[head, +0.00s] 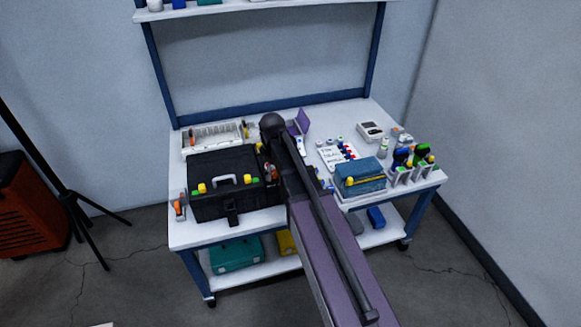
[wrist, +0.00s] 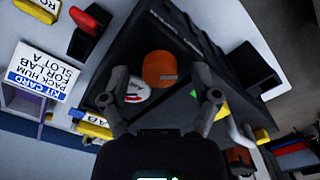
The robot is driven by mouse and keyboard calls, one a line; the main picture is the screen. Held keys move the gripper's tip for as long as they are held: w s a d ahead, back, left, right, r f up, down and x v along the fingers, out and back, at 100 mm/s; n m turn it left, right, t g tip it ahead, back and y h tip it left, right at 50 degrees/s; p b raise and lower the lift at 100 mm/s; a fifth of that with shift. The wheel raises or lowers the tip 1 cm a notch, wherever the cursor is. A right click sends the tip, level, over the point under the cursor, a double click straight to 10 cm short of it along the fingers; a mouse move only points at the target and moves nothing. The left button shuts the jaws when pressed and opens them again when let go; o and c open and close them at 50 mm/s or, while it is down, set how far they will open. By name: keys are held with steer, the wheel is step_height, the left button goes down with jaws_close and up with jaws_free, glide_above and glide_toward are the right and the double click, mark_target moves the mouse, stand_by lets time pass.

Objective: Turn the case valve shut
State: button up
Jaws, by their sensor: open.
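A black case (head: 238,199) with a grey handle and yellow and green latches stands on the left half of the white workbench. In the wrist view the case's dark face (wrist: 185,115) fills the middle. A round orange valve knob (wrist: 160,70) sits on that face, with a slot-like pale mark on it. A small white gauge (wrist: 137,90) with red and green marks is beside it. My gripper (wrist: 161,86) is open, its two fingers apart on either side of the knob, and nothing shows held. Contact with the knob cannot be told. In the head view my arm hides most of this side.
A white kit card (wrist: 43,72) lies near the case. A tripod (head: 72,195) stands at the left.

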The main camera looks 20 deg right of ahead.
mark_target(275, 172)
steer(key=n, duration=0.9)
step_height(275, 172, up, 14)
steer(key=p, duration=1.4)
steer(key=s+r+m+p, duration=0.4)
steer(key=s+m, duration=1.3)
steer(key=s, duration=0.1)
steer(key=shift+s+r+m, duration=0.15)
steer(key=shift+r+m, duration=0.05)
steer(key=shift+m, duration=0.1)
stand_by(1.1)
stand_by(1.4)
